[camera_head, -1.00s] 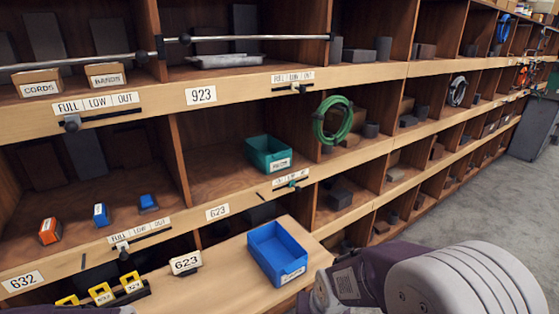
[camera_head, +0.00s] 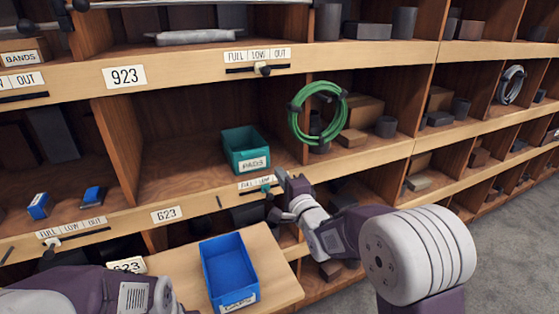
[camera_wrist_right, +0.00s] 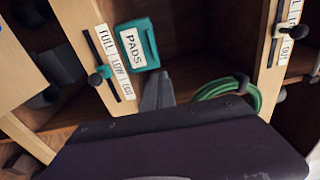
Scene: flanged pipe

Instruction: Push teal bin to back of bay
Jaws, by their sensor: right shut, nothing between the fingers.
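The teal bin (camera_head: 240,140) stands upright in the bay labelled 623, at its front right. Its front, with a white label, is close to the bay's front lip. In the right wrist view the teal bin (camera_wrist_right: 150,42) shows its PADS label. My right gripper (camera_head: 281,178) is shut and empty, just in front of the shelf lip, below and right of the bin. In the wrist view its fingertips (camera_wrist_right: 157,78) point into the bay beside the bin, apart from it in the picture. My left arm shows at the bottom left, but its gripper is out of view.
A FULL/LOW/OUT slider (camera_head: 265,188) is on the lip beside my right gripper. A green hose coil (camera_head: 293,122) hangs at the divider to the right. A blue bin (camera_head: 228,265) stands on the wooden board in front. The bay floor behind the teal bin looks clear.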

